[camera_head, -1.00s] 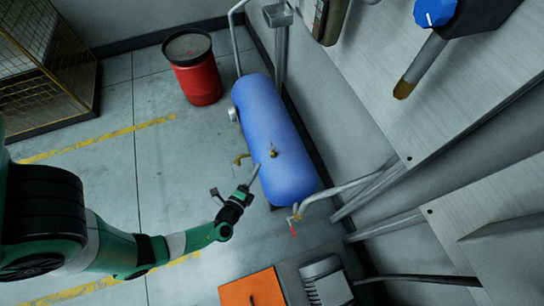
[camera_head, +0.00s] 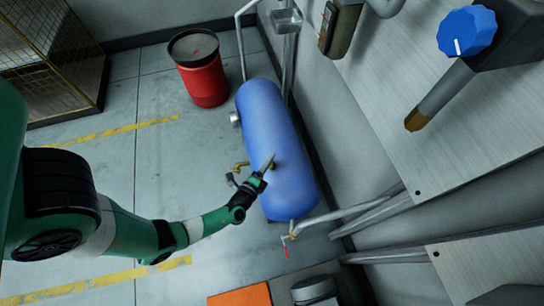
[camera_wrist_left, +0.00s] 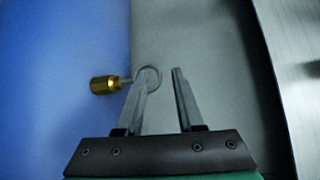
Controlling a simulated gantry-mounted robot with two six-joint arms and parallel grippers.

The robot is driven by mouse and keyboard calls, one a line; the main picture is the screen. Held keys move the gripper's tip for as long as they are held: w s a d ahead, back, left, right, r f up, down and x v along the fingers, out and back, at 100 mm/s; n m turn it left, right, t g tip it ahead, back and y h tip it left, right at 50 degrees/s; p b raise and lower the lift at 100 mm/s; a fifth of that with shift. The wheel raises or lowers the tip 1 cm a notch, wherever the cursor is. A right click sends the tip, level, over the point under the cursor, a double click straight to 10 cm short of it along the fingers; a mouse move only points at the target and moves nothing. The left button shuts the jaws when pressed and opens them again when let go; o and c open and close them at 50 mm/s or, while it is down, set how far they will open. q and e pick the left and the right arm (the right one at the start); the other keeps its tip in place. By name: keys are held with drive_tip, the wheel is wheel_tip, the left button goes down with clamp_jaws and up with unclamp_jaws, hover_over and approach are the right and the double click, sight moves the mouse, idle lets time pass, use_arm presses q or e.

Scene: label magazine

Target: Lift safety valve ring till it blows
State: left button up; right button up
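The blue tank (camera_head: 275,125) lies on the floor, and its blue wall also fills the left of the wrist view (camera_wrist_left: 60,60). The brass safety valve (camera_wrist_left: 105,84) juts from it, with a thin metal pull ring (camera_wrist_left: 149,74) at its end. My left gripper (camera_wrist_left: 162,78) is open, its two fingers apart. The left fingertip overlaps the ring in the picture; I cannot tell whether it touches or passes through it. The right finger is clear of the ring. In the head view my left gripper (camera_head: 268,165) is over the tank's side, largely covering the valve. My right gripper is not in view.
A red drum (camera_head: 204,82) stands behind the tank. A brass fitting (camera_head: 240,167) sticks out left of it, and a red-handled drain valve (camera_head: 287,243) is at its near end. Pipes and a wall panel with a blue knob (camera_head: 466,31) are on the right.

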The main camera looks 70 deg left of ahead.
use_arm(q)
drive_tip(key=shift+d, duration=0.1)
drive_tip(key=shift+s, duration=0.1)
drive_tip(key=shift+c, duration=0.8)
clamp_jaws()
idle(0.4)
